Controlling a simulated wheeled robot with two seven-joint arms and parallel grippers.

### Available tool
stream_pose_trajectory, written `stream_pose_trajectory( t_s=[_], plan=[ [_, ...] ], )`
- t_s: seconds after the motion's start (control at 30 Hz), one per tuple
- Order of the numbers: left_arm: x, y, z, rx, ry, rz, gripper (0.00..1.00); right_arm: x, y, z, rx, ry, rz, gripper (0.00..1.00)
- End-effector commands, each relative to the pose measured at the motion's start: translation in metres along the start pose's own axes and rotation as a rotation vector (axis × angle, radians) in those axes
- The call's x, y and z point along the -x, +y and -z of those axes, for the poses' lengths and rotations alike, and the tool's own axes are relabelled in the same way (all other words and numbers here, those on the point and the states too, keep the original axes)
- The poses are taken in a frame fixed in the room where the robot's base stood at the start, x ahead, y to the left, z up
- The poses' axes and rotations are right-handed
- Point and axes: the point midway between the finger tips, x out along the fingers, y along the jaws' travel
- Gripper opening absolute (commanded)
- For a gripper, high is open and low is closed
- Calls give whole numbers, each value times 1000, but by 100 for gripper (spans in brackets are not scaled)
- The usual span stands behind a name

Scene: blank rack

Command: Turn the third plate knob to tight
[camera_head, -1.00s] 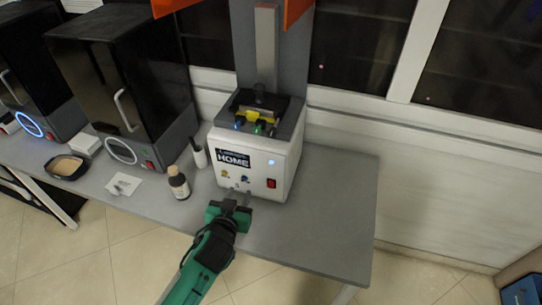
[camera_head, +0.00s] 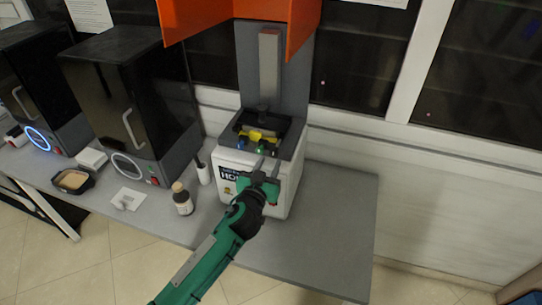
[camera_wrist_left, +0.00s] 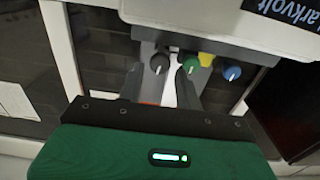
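The white machine (camera_head: 232,165) stands on the grey table, with a row of small knobs along the front of its upper deck. In the head view I make out a blue knob (camera_head: 241,144) at left, a green knob (camera_head: 261,152) and a dark knob (camera_head: 274,152) at right. The left wrist view shows the black knob (camera_wrist_left: 159,64), green knob (camera_wrist_left: 191,64) and blue knob (camera_wrist_left: 232,73). My left gripper (camera_head: 266,164) is open at the deck's front. In the wrist view its fingers (camera_wrist_left: 160,80) lie either side of the black knob; contact cannot be told.
A yellow part (camera_head: 258,135) sits behind the knobs. Orange panels (camera_head: 210,22) hang above the machine. The table (camera_head: 335,215) is clear at right.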

Motion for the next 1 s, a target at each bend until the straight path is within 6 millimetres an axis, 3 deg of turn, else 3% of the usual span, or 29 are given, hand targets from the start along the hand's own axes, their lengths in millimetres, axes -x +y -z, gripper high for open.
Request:
stream_pose_trajectory(
  t_s=[0.2, 0.6, 0.77, 1.0],
  plan=[
    [-22, 0, 1, 0, 0, 1, 35, 7, 0, 0, 0, -1, 0, 0],
    [-28, 0, 0, 0, 0, 1, 35, 7, -3, 1, -1, 0, 3, 0],
    [-28, 0, 0, 0, -1, 1, 6, 7, -6, 2, -2, 1, 6, 0],
    [-27, 0, -1, -12, -1, 1, 4, 7, -6, 2, -2, 1, 6, 0]
  ],
)
